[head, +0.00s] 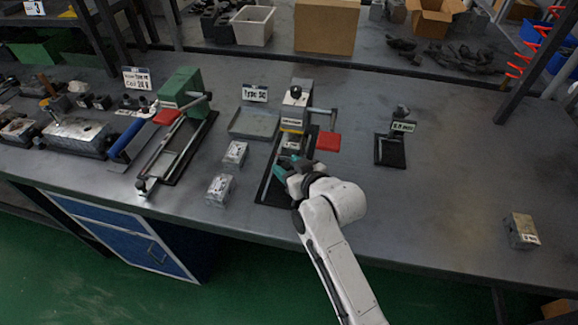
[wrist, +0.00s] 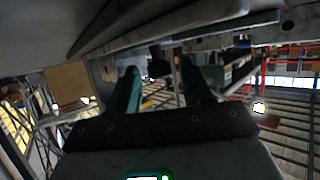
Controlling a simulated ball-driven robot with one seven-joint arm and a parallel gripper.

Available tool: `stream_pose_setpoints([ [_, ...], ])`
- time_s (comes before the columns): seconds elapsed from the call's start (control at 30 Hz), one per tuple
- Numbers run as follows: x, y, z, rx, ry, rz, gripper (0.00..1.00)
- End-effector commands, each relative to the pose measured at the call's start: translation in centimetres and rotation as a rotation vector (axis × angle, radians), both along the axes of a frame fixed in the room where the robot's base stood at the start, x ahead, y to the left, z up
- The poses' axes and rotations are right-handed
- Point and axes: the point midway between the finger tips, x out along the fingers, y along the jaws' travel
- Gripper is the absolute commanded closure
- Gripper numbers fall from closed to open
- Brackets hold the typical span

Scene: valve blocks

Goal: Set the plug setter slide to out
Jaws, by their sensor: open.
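A grey press-like device (head: 295,110) with a red handle (head: 328,141) stands on a long black base (head: 269,188) on the bench; I take it to be the plug setter. My gripper (head: 287,164) is low over this base, in front of the device. Its teal fingers are apart in the wrist view (wrist: 160,88), with a small dark knob-like thing (wrist: 158,80) showing between them. I cannot tell whether they touch it. The slide is largely hidden by my gripper, so its position cannot be told.
Metal blocks (head: 235,153) (head: 220,188) lie between the two devices. A shallow tray (head: 254,124) is behind them.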

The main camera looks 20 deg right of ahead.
Motion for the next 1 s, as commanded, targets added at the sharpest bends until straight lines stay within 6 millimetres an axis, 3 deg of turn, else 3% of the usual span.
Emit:
stream_pose_setpoints([
  [0.13, -0.02, -0.01, 0.01, 0.000, 0.000, 0.000, 0.51],
  [0.63, -0.03, -0.02, 0.02, 0.000, 0.000, 0.000, 0.99],
  [1.0, -0.07, 0.00, 0.03, 0.000, 0.000, 0.000, 1.00],
])
